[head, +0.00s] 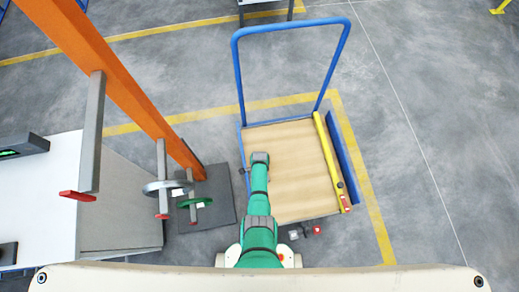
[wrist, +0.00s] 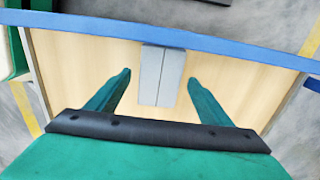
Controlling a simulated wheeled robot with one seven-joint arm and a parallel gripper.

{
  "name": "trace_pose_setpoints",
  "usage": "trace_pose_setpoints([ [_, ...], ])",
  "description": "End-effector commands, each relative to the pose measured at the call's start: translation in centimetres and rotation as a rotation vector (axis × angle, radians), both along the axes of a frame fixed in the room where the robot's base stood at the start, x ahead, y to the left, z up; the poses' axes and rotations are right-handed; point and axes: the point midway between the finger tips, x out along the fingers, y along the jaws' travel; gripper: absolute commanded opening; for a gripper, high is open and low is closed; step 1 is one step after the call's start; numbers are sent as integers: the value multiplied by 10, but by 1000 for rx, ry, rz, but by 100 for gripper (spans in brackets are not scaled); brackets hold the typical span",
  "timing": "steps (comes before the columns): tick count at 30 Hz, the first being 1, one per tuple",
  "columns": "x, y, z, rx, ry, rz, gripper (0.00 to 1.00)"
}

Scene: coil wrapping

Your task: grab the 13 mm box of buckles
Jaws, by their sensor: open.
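A plain grey box (wrist: 162,75) with a seam down its middle sits on a light wooden surface in the wrist view. I see no label or size mark on it, so I cannot tell whether it is the 13 mm box of buckles. My gripper (wrist: 159,78) is open, with one green finger on each side of the box and a gap showing on both sides. In the head view my green arm reaches over the wooden cart deck (head: 296,165). The gripper's fingers and the box cannot be made out there.
A blue bar (wrist: 160,28) crosses beyond the box in the wrist view. The cart has a tall blue handle (head: 291,27), and a long yellow tool (head: 328,160) lies along its right side. An orange post (head: 110,70) with hooks carrying a grey ring (head: 160,187) and green ring (head: 196,202) stands left.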

Motion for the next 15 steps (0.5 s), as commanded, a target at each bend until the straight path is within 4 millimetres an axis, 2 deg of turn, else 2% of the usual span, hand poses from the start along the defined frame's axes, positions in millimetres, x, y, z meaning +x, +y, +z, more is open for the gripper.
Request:
trace_pose_setpoints([
  [11, 0, 0, -6, 0, 0, 0, 73],
  [13, 0, 0, -6, 0, 0, 0, 62],
  [15, 0, 0, -6, 0, 0, 0, 45],
])
